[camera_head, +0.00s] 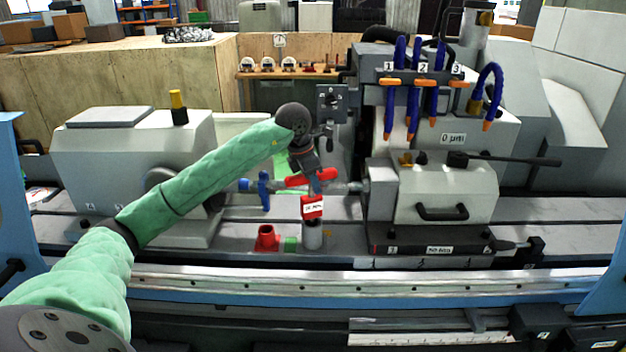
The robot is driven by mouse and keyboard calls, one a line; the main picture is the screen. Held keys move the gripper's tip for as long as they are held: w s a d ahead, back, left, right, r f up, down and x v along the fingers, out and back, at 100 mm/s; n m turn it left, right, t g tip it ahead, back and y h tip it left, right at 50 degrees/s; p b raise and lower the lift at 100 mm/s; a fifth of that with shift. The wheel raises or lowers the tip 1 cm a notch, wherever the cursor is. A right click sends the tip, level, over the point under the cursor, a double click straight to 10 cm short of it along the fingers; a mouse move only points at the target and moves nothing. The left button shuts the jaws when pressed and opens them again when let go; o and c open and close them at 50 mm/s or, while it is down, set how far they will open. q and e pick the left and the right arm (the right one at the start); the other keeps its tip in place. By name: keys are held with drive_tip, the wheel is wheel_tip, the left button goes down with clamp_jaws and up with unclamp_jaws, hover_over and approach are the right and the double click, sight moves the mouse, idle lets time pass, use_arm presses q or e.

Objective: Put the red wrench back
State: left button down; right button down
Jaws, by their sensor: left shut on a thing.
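My left arm reaches in from the lower left in a green sleeve. Its gripper (316,186) points down in front of the machine's centre line and is shut on a red part, which I take to be the red wrench (324,177). A red block with a white label (312,207) shows just below the fingers, above a grey cylinder (312,236). I cannot tell whether this block belongs to the wrench. A red holder (267,238) and a small green block (290,243) stand to the left of the cylinder. My right gripper is out of view.
A blue clamp (264,190) sits on the horizontal workpiece to the left of my gripper. The grey headstock (130,165) stands left, the white labelled housing (447,190) right. Blue coolant hoses (414,85) hang above right. The front rail (400,283) runs across below.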

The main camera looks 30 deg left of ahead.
use_arm(q)
drive_tip(key=shift+f, duration=0.15)
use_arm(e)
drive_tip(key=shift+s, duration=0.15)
use_arm(q)
drive_tip(key=shift+f, duration=0.1)
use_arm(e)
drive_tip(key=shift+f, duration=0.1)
use_arm(q)
drive_tip(key=c, duration=1.5)
unclamp_jaws()
drive_tip(key=o, duration=0.3)
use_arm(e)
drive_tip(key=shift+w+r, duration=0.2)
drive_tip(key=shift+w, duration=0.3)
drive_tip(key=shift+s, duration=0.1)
